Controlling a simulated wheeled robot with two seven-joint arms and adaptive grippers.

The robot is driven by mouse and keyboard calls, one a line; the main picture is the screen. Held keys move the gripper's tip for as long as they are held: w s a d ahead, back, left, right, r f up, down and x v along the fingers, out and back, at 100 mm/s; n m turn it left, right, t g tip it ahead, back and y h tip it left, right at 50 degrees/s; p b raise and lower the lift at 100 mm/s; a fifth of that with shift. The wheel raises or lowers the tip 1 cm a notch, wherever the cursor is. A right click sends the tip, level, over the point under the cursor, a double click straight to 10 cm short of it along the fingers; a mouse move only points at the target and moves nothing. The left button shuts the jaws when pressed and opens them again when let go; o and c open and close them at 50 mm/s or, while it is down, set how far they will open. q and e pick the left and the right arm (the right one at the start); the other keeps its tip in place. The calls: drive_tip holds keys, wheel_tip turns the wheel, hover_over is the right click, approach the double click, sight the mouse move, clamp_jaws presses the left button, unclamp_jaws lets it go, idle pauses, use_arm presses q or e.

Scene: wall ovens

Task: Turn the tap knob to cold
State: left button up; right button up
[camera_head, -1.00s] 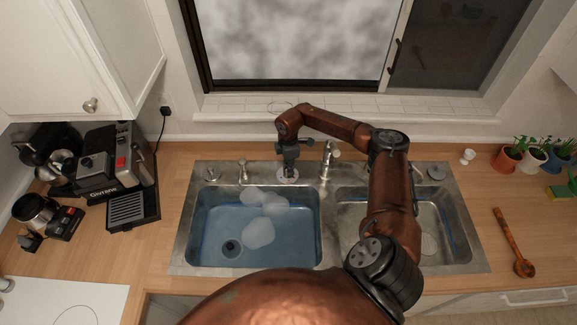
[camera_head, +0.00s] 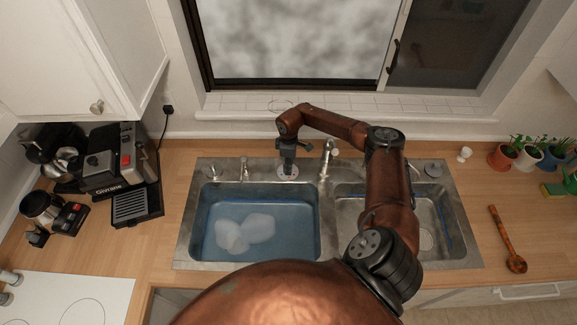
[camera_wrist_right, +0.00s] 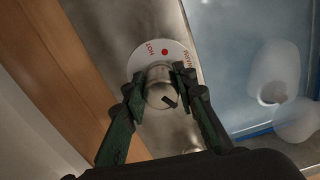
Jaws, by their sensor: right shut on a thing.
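The tap knob (camera_wrist_right: 158,88) is a silver cap with a dark mark on it. It sits on a white round dial (camera_wrist_right: 178,48) with a red dot and the words HOT and WARM; the rest of the dial is hidden. In the head view the dial (camera_head: 288,174) shows at the sink's back rim, below my right gripper (camera_head: 287,165). In the right wrist view my right gripper (camera_wrist_right: 161,80) has its two dark fingers on either side of the knob, shut on it. My left gripper is not in view.
The faucet (camera_head: 327,158) stands just right of the knob. The left basin (camera_head: 205,225) holds bluish water with pale, foam-like shapes (camera_head: 245,231). Another fitting (camera_head: 244,168) stands left of the knob. A coffee machine (camera_head: 115,170) is far left, potted plants (camera_head: 503,156) far right.

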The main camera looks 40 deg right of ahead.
drive_tip(key=shift+w+r, duration=0.15)
drive_tip(key=shift+w, duration=0.05)
drive_tip(key=o, duration=0.9)
drive_tip(key=shift+o, duration=1.3)
drive_tip(key=shift+s, duration=0.1)
wheel_tip(320, 180, up, 12)
